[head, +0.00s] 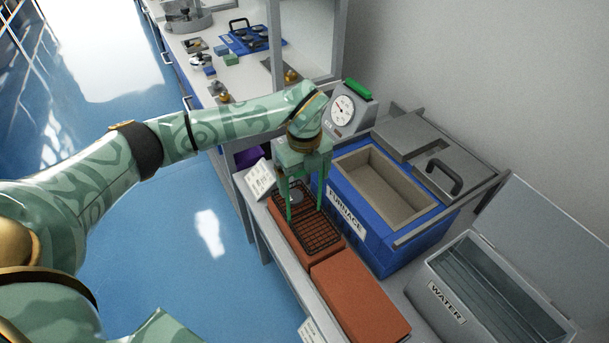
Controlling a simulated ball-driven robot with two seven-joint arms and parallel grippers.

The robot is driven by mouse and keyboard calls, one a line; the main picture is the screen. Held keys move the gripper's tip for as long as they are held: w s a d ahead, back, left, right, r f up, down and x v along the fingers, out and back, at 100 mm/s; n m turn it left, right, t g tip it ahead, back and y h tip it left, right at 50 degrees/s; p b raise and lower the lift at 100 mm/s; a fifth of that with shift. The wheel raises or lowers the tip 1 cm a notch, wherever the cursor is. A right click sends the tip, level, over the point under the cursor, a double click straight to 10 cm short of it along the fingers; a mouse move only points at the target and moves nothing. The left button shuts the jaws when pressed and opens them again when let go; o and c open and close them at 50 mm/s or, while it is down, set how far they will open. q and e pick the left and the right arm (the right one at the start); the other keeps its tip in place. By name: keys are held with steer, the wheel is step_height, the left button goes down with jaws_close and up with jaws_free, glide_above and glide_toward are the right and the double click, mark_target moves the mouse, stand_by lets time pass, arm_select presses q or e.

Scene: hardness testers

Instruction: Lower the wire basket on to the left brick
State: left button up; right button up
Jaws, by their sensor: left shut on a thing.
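The wire basket (320,236) is a dark mesh tray over the left brick (292,240), a red-brown block on the bench. A small grey round piece (297,196) shows in the basket between my fingers. My left gripper (302,210) points down over the basket, shut on it near its far end. The basket lies close above or on the brick; I cannot tell whether they touch. The right brick (360,295) is bare, nearer the camera. My right gripper is not in view.
The blue furnace (345,212) stands open right of the basket, its grey lid (440,165) pushed aside. The water tank (447,302) stands open at lower right. A dial gauge (343,112) stands behind my gripper. A white card (259,178) stands left of the bricks.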

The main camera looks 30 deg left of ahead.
arm_select(q)
steer(key=shift+f, duration=0.2)
steer(key=o, duration=1.4)
steer(key=shift+c, duration=0.2)
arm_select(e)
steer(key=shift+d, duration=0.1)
arm_select(q)
step_height(320, 180, up, 16)
steer(key=p, duration=0.4)
steer(key=shift+p, duration=0.3)
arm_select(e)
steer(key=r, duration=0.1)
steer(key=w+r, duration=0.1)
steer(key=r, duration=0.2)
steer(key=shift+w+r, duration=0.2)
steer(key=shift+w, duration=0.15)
arm_select(q)
steer(key=shift+d+r, duration=0.1)
